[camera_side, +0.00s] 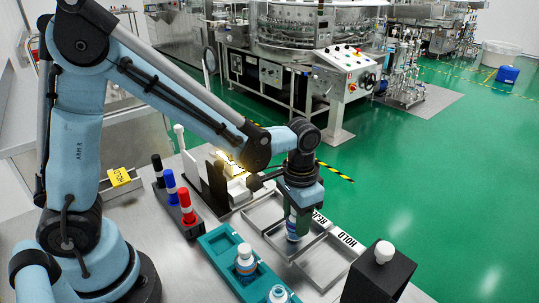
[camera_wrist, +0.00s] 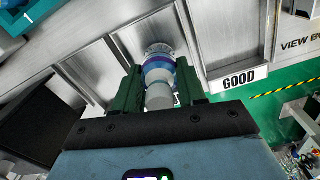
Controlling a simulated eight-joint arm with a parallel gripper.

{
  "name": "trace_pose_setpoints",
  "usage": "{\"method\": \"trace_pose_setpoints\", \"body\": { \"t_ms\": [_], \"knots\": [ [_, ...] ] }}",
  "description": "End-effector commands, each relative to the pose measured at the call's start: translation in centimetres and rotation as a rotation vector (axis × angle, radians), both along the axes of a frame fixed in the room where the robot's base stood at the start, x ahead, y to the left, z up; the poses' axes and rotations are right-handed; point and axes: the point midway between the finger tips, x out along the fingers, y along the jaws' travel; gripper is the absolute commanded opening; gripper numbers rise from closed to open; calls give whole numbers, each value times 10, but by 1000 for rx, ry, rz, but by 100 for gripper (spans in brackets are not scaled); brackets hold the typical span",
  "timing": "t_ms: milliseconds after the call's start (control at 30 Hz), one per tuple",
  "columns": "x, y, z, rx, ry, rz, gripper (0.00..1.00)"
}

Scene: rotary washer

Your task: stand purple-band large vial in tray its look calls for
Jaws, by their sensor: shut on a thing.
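The large vial (camera_wrist: 159,72) has a clear body, a purple band and a whitish cap. My gripper (camera_wrist: 160,88), with green jaws, is shut around it. In the side view my gripper (camera_side: 298,200) points down and the vial (camera_side: 292,232) shows below it, roughly upright, low over the middle tray (camera_side: 312,246) of a row of shallow metal trays. I cannot tell whether its base touches the tray floor. A GOOD sign (camera_wrist: 238,78) is right of the vial in the wrist view. A HOLD sign (camera_side: 347,240) marks the right-hand tray (camera_side: 328,265); the middle sign (camera_side: 319,218) is partly hidden.
A teal rack (camera_side: 217,250) holds other vials (camera_side: 246,262) in front of the trays. A black block (camera_side: 378,278) with a white-topped item stands right. Black, blue and red capped items (camera_side: 186,206) stand left.

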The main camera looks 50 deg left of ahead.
Motion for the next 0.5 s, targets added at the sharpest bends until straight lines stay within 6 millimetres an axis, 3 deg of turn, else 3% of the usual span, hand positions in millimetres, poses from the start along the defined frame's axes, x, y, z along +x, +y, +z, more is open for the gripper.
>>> {"method": "trace_pose_setpoints", "body": {
  "t_ms": [200, 233, 367, 500],
  "knots": [
    [0, 0, -3, 0, 0, 0, 5],
    [0, 0, -3, 0, 0, 0, 45],
    [0, 0, -2, 0, 0, 0, 65],
    [0, 0, -2, 0, 0, 0, 66]
  ]
}}
